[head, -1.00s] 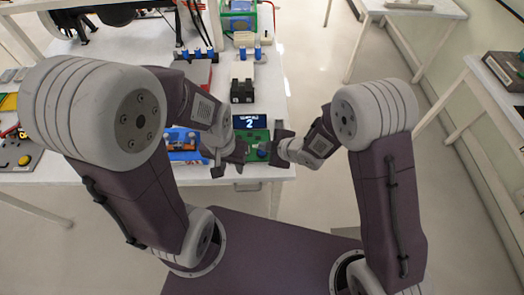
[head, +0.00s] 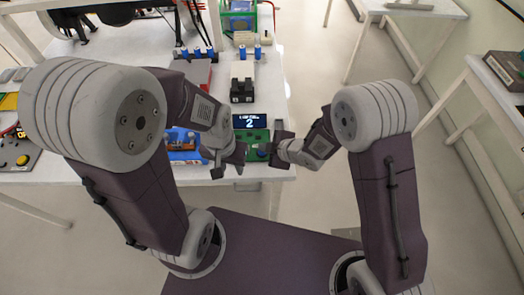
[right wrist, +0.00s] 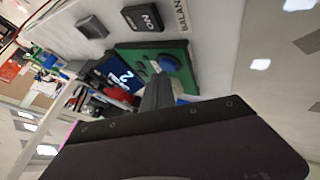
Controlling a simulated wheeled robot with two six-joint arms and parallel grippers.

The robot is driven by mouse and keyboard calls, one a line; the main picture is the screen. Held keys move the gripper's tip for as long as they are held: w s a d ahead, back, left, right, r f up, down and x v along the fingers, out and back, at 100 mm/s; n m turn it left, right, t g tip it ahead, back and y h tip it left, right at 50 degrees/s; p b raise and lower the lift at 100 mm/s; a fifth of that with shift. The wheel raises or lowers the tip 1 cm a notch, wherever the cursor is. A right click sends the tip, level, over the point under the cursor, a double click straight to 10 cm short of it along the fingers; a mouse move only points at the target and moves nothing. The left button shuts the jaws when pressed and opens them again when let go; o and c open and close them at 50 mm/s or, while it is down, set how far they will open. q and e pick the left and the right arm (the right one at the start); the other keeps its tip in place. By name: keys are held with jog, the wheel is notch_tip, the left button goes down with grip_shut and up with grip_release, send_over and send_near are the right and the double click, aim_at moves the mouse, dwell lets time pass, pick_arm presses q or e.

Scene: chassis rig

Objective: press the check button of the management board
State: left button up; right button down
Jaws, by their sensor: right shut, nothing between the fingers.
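The management board is a green board (head: 257,136) at the table's front edge, with a dark screen (head: 249,121) showing a large 2 under small text. In the right wrist view the green board (right wrist: 185,53) carries a round blue button (right wrist: 169,63) beside the screen (right wrist: 124,74). My right gripper (head: 268,153) is shut and empty at the board's right front. Its fingers (right wrist: 158,92) point at the board close to the blue button; I cannot tell whether they touch. My left gripper (head: 238,164) is at the board's left front; its jaw opening is unclear.
A black-and-white block (head: 242,85) stands behind the board. A blue device (head: 182,143) lies left of my left gripper. A grey square (right wrist: 91,27) and a black ON key (right wrist: 143,18) show beside the board in the right wrist view.

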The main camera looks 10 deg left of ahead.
jog(key=shift+f+b, duration=0.4)
jog(key=shift+f, duration=0.05)
dwell(0.3)
dwell(0.3)
jog(key=shift+r+p, duration=0.7)
jog(key=shift+r, duration=0.15)
jog(key=shift+r, duration=0.1)
notch_tip(320, 180, up, 5)
jog(key=p, duration=0.4)
dwell(0.4)
